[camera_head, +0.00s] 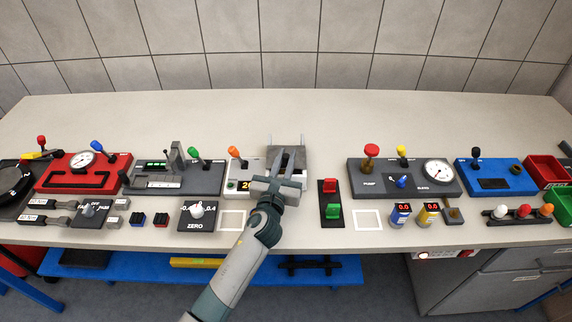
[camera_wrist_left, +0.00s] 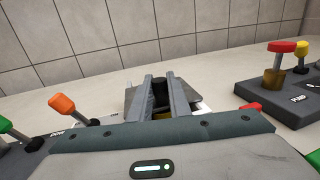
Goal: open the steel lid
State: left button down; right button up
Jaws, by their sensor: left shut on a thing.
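In the left wrist view part of the grey lid (camera_wrist_left: 133,98) shows beyond the fingers. My left gripper (camera_head: 279,165) is over this device, its fingers pointing to the back. In the left wrist view the fingers (camera_wrist_left: 162,95) are close together, with a dark piece between them. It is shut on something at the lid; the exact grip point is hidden. My right gripper is not in view.
An orange-knobbed lever (camera_head: 234,152) stands just left of my gripper. Red and green switches (camera_head: 331,198) and the pump panel (camera_head: 372,186) are to the right. The bench behind the devices (camera_head: 290,110) is clear up to the tiled wall.

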pick_arm(q)
jog(key=shift+a+x, duration=0.2)
jog(key=shift+x, duration=0.8)
jog(key=shift+s, duration=0.1)
jog(key=c, duration=1.6)
grip_release()
jog(key=shift+c, duration=0.2)
jog(key=b+v, duration=0.2)
jog(key=v, duration=1.5)
jog(key=shift+s+a+b, duration=0.1)
jog(key=shift+s+b, duration=0.05)
jog(key=shift+b, duration=0.15)
